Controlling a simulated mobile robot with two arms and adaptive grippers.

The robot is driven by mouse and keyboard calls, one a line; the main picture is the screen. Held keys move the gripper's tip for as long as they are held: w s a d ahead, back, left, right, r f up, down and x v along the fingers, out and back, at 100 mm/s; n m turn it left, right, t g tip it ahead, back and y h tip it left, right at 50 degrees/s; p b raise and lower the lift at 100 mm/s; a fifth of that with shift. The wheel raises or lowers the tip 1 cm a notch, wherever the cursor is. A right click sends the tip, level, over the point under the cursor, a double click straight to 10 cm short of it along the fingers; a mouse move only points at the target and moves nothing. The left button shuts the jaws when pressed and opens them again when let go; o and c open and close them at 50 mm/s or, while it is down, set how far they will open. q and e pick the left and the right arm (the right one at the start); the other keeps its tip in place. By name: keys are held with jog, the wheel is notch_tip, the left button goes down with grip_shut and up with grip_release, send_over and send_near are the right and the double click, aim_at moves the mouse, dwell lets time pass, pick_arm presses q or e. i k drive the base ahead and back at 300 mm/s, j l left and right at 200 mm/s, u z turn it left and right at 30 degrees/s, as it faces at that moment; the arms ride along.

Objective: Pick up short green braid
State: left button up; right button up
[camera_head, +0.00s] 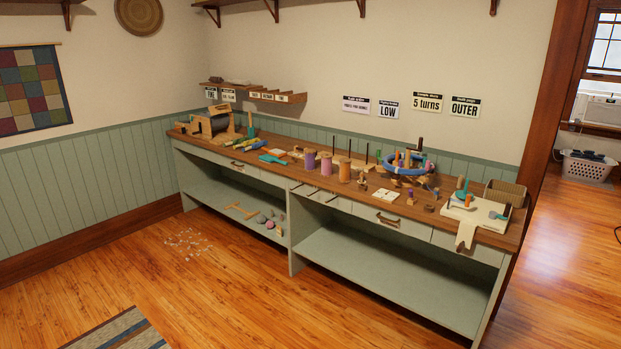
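Small green and yellow pieces (241,143) lie on the left part of the long wooden workbench top (225,147), in front of a wooden drum device (213,122). They are too small to tell whether one of them is the short green braid. A teal piece (272,159) lies nearer the bench's front edge. Neither of my grippers is in view.
Purple and orange spools (326,166), a blue ring (408,163) with pegs and a white board (478,212) crowd the bench. A basket (505,193) stands at its right end. The wooden floor in front is mostly clear, with white scraps (188,243) and a striped rug (120,332).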

aim_at(235, 142)
jog(key=i+u, duration=0.1)
jog(key=i, duration=0.4)
jog(key=i+l, duration=0.15)
jog(key=i, duration=0.35)
jog(key=i+l+u, duration=0.15)
jog(key=i, duration=0.35)
jog(key=i+l, duration=0.1)
jog(key=i, duration=0.4)
jog(key=i+l+u, duration=0.15)
jog(key=i, duration=0.35)
jog(key=i+l+u, duration=0.15)
jog(key=i, duration=0.2)
jog(key=i+l+u, duration=0.15)
jog(key=i, duration=0.15)
